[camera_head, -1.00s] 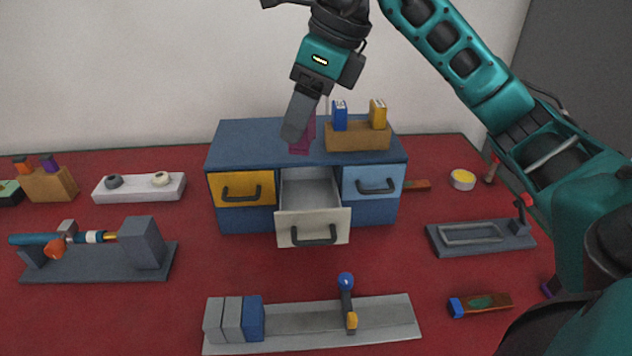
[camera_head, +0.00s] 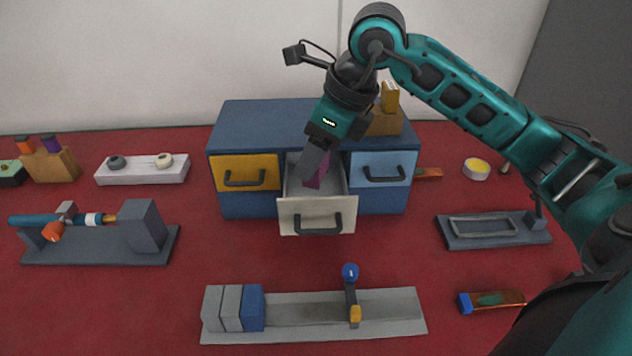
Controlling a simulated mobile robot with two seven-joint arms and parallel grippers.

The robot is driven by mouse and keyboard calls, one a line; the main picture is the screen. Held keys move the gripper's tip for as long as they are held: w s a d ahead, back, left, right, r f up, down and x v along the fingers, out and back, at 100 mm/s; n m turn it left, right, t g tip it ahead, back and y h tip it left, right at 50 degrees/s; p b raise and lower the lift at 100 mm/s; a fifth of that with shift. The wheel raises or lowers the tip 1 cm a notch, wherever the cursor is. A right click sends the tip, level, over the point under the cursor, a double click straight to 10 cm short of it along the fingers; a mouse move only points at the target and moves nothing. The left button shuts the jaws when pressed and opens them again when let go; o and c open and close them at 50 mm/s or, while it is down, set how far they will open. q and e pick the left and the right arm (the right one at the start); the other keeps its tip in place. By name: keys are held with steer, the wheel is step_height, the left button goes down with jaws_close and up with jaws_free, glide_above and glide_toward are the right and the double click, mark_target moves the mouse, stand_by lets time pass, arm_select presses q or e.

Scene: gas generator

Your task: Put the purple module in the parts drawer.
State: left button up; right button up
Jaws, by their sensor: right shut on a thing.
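The purple module (camera_head: 319,172) is held in my right gripper (camera_head: 315,165), which is shut on it and points down. The module is over or inside the open middle drawer (camera_head: 317,217), a white-fronted drawer with a dark handle. I cannot tell whether it touches the drawer floor. My gripper hides part of the module and of the drawer's interior. My left gripper is not in view.
The blue cabinet (camera_head: 262,122) has a shut yellow drawer (camera_head: 232,172) on the left and a shut light-blue drawer (camera_head: 383,169) on the right. A wooden holder (camera_head: 385,124) stands on top, partly behind my arm. A grey rail fixture (camera_head: 390,310) lies in front.

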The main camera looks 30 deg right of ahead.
mark_target(316, 179)
steer(key=shift+f+b, duration=0.3)
steer(key=shift+f, duration=2.35)
steer(key=shift+f, duration=0.2)
steer(key=o, duration=1.1)
steer(key=shift+r, duration=0.1)
